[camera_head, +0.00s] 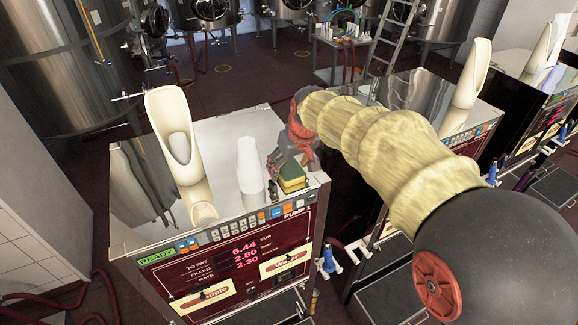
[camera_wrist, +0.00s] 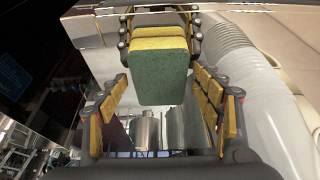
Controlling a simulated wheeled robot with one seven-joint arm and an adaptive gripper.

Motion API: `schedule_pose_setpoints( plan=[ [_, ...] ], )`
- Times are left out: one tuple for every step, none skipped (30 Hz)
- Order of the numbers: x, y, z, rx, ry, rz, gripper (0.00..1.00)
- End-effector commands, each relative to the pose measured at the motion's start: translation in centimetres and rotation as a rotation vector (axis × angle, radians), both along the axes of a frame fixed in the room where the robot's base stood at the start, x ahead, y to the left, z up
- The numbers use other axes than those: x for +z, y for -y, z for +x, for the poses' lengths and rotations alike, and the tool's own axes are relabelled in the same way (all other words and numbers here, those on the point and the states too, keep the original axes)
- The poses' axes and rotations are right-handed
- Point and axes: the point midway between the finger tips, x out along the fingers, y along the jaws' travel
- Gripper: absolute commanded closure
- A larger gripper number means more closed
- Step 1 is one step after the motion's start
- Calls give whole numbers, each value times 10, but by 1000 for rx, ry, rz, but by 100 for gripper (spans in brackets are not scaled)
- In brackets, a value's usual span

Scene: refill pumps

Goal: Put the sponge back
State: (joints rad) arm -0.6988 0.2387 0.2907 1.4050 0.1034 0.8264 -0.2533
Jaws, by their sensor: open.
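The sponge (camera_head: 292,180), yellow and green, is at the right front of the pump's shiny top, just behind the button row. In the wrist view the sponge (camera_wrist: 160,75) shows its green face towards me, with yellow above it. My gripper (camera_head: 290,166) is low over the pump top, right at the sponge. In the wrist view its open padded fingers stand to the left and right, with the sponge between and beyond them. I cannot tell whether either finger touches it. My gripper hides part of the sponge in the head view.
A stack of white cups (camera_head: 250,168) stands close to the left of my gripper. A cream spout (camera_head: 180,150) rises farther left. The pump's front panel (camera_head: 235,262) drops away just in front of the sponge. Another pump (camera_head: 440,95) stands to the right.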

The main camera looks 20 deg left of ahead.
Motion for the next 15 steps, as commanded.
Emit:
schedule_pose_setpoints(
  plan=[
    [6, 1, -1, 0, 3, 3, 34],
    [10, 2, -1, 0, 4, 3, 34],
    [15, 4, -2, 0, 4, 3, 34],
    [19, 5, -4, 0, 3, 3, 34],
    [24, 7, -5, 0, 4, 3, 34],
    [32, 10, -7, -1, 5, 4, 34],
    [38, 12, -9, -1, 5, 4, 34],
    [44, 13, -10, -1, 6, 4, 34],
    [52, 16, -12, -1, 5, 4, 34],
    [58, 18, -14, -1, 5, 4, 34],
    [64, 20, -15, -1, 5, 4, 34],
    [71, 22, -17, -1, 5, 4, 34],
    [76, 24, -18, -1, 5, 3, 34],
    [81, 26, -20, 0, 3, 3, 34],
    [87, 28, -21, -1, 5, 3, 34]
  ],
)
